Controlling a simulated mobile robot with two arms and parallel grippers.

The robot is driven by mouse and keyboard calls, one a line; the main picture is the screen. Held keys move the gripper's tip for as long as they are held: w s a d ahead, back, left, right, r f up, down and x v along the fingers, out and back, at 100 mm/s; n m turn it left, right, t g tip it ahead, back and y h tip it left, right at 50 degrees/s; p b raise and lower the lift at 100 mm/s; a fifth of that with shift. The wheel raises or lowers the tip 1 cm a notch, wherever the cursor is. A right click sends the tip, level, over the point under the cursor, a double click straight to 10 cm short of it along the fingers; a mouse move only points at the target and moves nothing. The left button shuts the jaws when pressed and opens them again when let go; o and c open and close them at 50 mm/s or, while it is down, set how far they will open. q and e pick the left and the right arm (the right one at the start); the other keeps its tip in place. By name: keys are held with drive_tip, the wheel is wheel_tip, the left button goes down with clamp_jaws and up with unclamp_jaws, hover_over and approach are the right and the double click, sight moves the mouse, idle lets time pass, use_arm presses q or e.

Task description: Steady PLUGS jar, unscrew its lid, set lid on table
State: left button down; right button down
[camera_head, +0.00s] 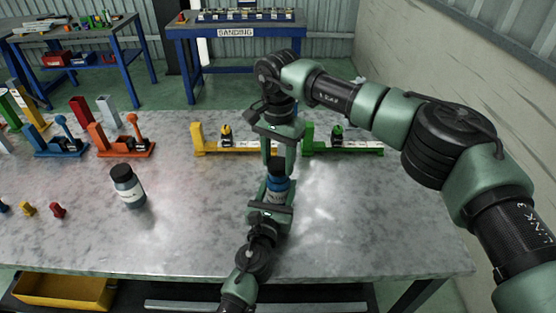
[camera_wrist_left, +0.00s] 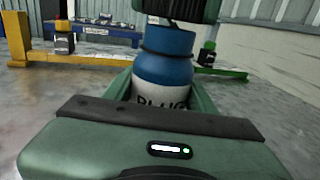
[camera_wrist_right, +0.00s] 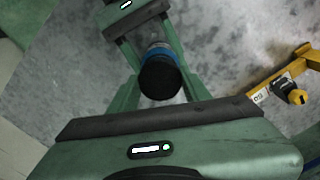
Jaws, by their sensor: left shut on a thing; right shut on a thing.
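The PLUGS jar (camera_wrist_left: 165,75) has a blue upper part and a white label with dark letters. It stands upright near the front middle of the table (camera_head: 345,225). My left gripper (camera_head: 277,198) is shut around its body from the front. The jar's black lid (camera_wrist_right: 160,82) shows between the fingers of my right gripper (camera_head: 278,163), which comes down from above and is shut on it. The lid is directly over the jar; I cannot tell whether it is still seated. In the left wrist view a right finger largely hides the lid.
Another dark-lidded jar (camera_head: 128,187) stands to the left. Yellow (camera_head: 235,149) and green (camera_head: 340,149) fixtures stand just behind the grippers. Blue (camera_head: 62,140) and orange (camera_head: 122,142) clamps are farther left. The table's right front is clear.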

sight(278, 163)
use_arm(q)
drive_tip(key=shift+f, duration=0.1)
use_arm(e)
drive_tip(key=shift+r, duration=2)
use_arm(q)
drive_tip(key=shift+c, duration=2.1)
unclamp_jaws()
drive_tip(key=shift+s, duration=0.1)
